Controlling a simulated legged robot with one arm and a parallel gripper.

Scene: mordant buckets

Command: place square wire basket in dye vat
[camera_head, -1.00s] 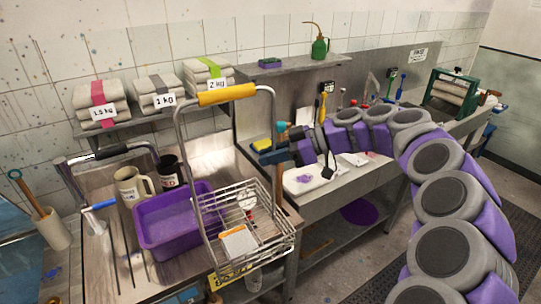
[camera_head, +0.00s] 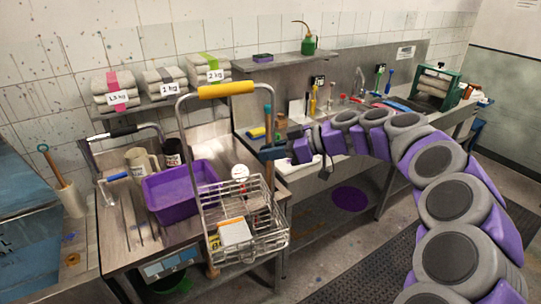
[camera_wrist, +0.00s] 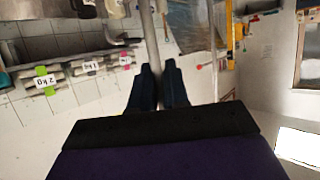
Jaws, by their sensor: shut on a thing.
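The square wire basket (camera_head: 268,238) hangs from a tall metal handle with a yellow grip (camera_head: 226,90). My gripper (camera_head: 272,153) is shut on the right upright of this handle and holds the basket in front of the steel bench. In the wrist view, the metal upright (camera_wrist: 150,35) runs between my gripper's dark fingers (camera_wrist: 158,85). A white and orange item (camera_head: 235,233) shows in the basket. A blue tank (camera_head: 28,235) at the left edge looks like the dye vat. It is partly cut off by the frame.
A purple tub (camera_head: 180,196) stands on the steel bench (camera_head: 118,235), with mugs (camera_head: 140,161) behind it. A handled metal frame (camera_head: 104,185) stands left of the tub. A pot with a wooden-handled tool (camera_head: 72,199) stands near the tank. Labelled cloth stacks (camera_head: 165,88) lie on the shelf.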

